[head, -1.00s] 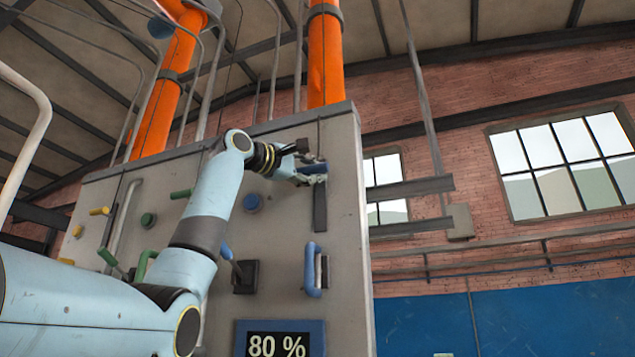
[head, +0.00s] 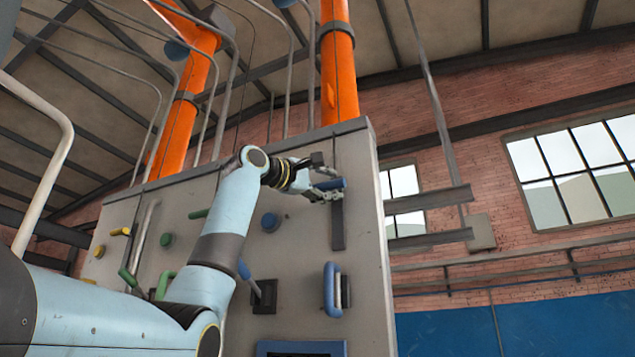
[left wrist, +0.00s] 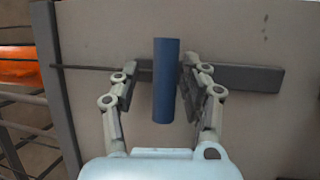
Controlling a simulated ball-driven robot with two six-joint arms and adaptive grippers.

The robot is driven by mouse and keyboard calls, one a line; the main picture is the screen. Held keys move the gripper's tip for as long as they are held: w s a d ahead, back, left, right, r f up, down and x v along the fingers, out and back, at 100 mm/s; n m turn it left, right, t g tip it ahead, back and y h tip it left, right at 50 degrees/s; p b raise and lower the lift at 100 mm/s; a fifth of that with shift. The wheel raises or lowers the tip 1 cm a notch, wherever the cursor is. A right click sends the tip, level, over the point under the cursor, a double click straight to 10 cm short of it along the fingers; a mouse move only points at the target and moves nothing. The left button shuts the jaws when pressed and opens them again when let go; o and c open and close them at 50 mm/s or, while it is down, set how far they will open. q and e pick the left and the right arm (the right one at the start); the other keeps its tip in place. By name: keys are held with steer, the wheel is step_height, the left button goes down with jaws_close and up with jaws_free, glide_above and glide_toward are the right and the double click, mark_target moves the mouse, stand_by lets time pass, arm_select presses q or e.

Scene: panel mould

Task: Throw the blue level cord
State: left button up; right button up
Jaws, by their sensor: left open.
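The blue handle (head: 335,184) sits at the top of a dark vertical slot plate (head: 338,225) near the right edge of the grey panel (head: 300,225). In the left wrist view the blue handle (left wrist: 166,80) stands between my left gripper's two fingers, with a gap seen on each side. My left gripper (head: 325,183) is open around the handle. The left wrist view shows the same open left gripper (left wrist: 163,88). My right gripper is not in view.
Other controls on the panel include a blue loop handle (head: 331,290), a blue-tipped lever (head: 245,271), a blue knob (head: 270,222), a green knob (head: 167,240) and a yellow handle (head: 121,232). A blue-framed display (head: 300,348) is cut off below. Orange pipes (head: 338,65) rise behind.

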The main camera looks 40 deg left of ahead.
arm_select(q)
steer(key=v, duration=1.1)
steer(key=shift+s, duration=0.35)
steer(key=shift+a, duration=0.1)
